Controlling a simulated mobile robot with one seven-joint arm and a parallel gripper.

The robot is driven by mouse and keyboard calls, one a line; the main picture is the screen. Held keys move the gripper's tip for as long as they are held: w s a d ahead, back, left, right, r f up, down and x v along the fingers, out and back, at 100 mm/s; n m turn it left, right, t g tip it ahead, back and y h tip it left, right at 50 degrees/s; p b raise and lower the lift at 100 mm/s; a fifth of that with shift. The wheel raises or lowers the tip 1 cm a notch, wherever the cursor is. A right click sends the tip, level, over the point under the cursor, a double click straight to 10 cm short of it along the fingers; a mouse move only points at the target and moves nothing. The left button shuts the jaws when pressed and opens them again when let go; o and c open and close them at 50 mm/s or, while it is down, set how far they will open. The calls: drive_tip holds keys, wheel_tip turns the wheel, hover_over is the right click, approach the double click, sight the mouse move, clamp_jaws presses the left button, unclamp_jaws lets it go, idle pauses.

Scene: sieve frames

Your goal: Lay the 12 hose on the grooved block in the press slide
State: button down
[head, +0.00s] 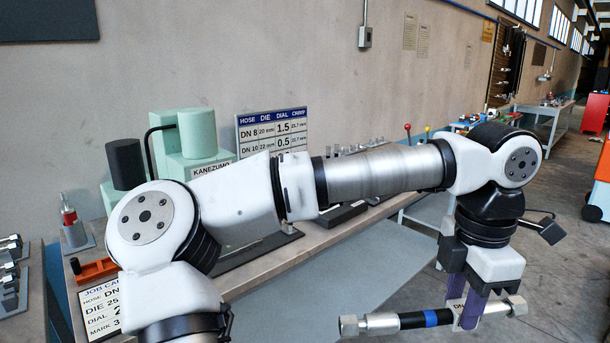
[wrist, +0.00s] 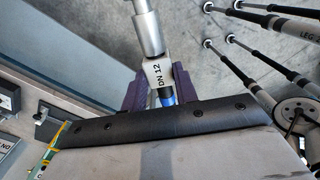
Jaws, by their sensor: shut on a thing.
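The 12 hose is a short black hose (head: 412,320) with a blue band, metal end fittings and a white tag. The tag reads DN 12 in the wrist view (wrist: 157,75). My gripper (head: 468,315), with purple fingers, is shut on the hose near the tag. It holds the hose roughly level, right of the bench's front edge. The mint-green press (head: 197,130), marked KANEZUMO, stands at the back left of the bench, partly behind my arm. I cannot make out the press slide or the grooved block.
The bench (head: 300,262) runs along the wall under my arm. A HOSE/DIE/DIAL board (head: 283,112) stands beside the press. A job card (head: 105,310) and an orange piece (head: 95,270) are at front left. Floor beside the hose is clear at the right.

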drive_tip(key=shift+w+d+r+p, duration=0.1)
drive_tip(key=shift+w+r+p, duration=0.1)
drive_tip(key=shift+r, duration=0.75)
drive_tip(key=shift+w+r+p, duration=0.1)
drive_tip(key=shift+r+p, duration=0.1)
drive_tip(key=shift+r, duration=0.75)
drive_tip(key=w+a+f+m+b, duration=0.25)
drive_tip(key=w+f, duration=0.35)
drive_tip(key=f, duration=0.4)
drive_tip(key=w+a+f+m+b, duration=0.1)
drive_tip(key=w+a+f+m, duration=0.1)
drive_tip(key=w+a+f, duration=0.5)
drive_tip(key=w+a+f+m+b, duration=0.1)
drive_tip(key=w+f+m+b, duration=0.3)
drive_tip(key=f, duration=0.8)
drive_tip(key=a+f+m, duration=0.3)
drive_tip(key=f, duration=0.9)
drive_tip(key=s+a+f+m+b, duration=0.1)
drive_tip(key=a+f+m, duration=0.3)
drive_tip(key=f, duration=0.8)
drive_tip(key=s+a+f+m+b, duration=0.1)
drive_tip(key=a+f+m, duration=0.2)
drive_tip(key=f, duration=0.9)
drive_tip(key=shift+s+a, duration=0.15)
drive_tip(key=shift+a, duration=0.05)
drive_tip(key=shift+d+r, duration=0.1)
